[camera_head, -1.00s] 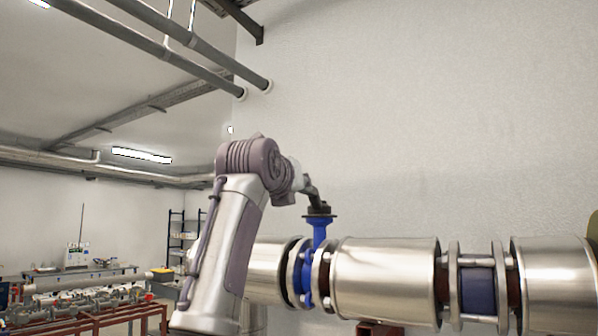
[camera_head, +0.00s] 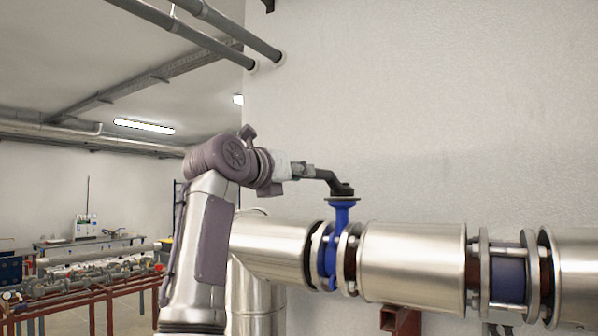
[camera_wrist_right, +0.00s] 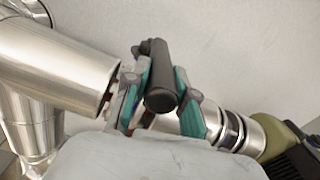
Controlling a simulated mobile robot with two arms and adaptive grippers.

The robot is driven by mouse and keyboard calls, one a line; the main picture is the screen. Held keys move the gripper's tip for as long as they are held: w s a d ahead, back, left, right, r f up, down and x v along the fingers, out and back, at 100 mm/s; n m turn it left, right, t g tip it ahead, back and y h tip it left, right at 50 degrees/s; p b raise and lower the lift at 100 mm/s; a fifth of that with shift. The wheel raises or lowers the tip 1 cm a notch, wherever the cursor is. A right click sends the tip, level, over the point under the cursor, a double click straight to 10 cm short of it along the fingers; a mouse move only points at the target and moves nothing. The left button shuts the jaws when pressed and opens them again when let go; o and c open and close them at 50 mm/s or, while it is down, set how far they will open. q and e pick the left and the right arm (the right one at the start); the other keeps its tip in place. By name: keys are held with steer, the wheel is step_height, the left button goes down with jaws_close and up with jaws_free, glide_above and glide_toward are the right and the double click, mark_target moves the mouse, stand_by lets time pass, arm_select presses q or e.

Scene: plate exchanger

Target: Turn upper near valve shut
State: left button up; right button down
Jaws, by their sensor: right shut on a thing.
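The valve is a blue butterfly valve (camera_head: 330,255) clamped between flanges in the shiny metal pipe, with a blue neck standing up from it. Its black lever handle (camera_head: 329,181) sits on top of the neck and points left in the head view. My right gripper (camera_head: 306,172) is shut on the free end of the handle. In the right wrist view the dark handle (camera_wrist_right: 161,82) lies between the teal finger pads of the right gripper (camera_wrist_right: 163,92). My left gripper is not in view.
The shiny pipe (camera_head: 412,262) runs along a bare pale wall (camera_head: 440,110), with another blue fitting (camera_head: 507,280) farther right. A vertical pipe (camera_head: 257,295) stands behind my forearm. Red-framed benches with equipment (camera_head: 100,275) are far left. The space above the valve is clear.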

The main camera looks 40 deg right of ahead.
steer(key=c, duration=1.3)
jaws_free()
steer(key=shift+a+r, duration=0.1)
steer(key=shift+r, duration=0.1)
steer(key=shift+c, duration=0.2)
steer(key=o, duration=0.4)
steer(key=shift+w+f, duration=0.2)
steer(key=shift+w, duration=0.15)
steer(key=shift+s, duration=0.1)
steer(key=shift+s+a, duration=0.15)
steer(key=v, duration=1.1)
steer(key=shift+a, duration=0.35)
steer(key=shift+f, duration=0.1)
